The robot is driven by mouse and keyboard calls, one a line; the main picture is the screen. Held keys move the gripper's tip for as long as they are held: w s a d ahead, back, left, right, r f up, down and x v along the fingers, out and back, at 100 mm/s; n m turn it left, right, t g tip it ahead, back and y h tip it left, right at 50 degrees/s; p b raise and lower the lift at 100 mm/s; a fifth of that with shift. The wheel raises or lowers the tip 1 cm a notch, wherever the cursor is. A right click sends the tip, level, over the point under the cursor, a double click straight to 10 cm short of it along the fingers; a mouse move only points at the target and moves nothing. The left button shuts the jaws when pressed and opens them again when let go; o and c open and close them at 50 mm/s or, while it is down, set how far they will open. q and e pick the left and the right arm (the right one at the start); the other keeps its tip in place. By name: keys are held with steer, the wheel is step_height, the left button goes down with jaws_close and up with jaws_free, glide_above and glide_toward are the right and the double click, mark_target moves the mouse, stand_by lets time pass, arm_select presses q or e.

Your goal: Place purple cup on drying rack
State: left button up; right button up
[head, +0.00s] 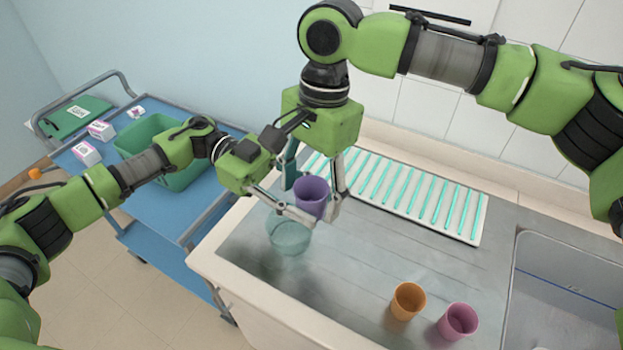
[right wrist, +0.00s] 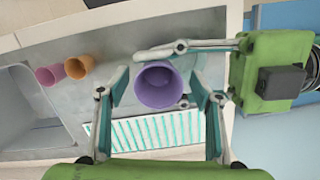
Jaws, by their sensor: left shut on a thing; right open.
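The purple cup (head: 312,196) is held upright over the left part of the steel counter, its open mouth facing up. My left gripper (head: 304,214) is shut on it from the left. My right gripper (head: 313,192) comes from above, open, with its fingers on either side of the cup. In the right wrist view the purple cup (right wrist: 158,86) lies between my right fingertips, with gaps beside it. The drying rack (head: 473,237), a white tray with teal bars, lies behind against the wall; it also shows in the right wrist view (right wrist: 150,132).
A clear teal glass (head: 289,236) is just below the left gripper. An orange cup (head: 408,301) and a pink cup (head: 458,322) stand at the front right by the sink (head: 570,290). A blue cart (head: 165,215) with a green bin (head: 180,180) is left.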

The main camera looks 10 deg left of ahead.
steer(key=c, duration=1.2)
arm_select(q)
steer(key=o, duration=0.9)
steer(key=shift+a, duration=0.1)
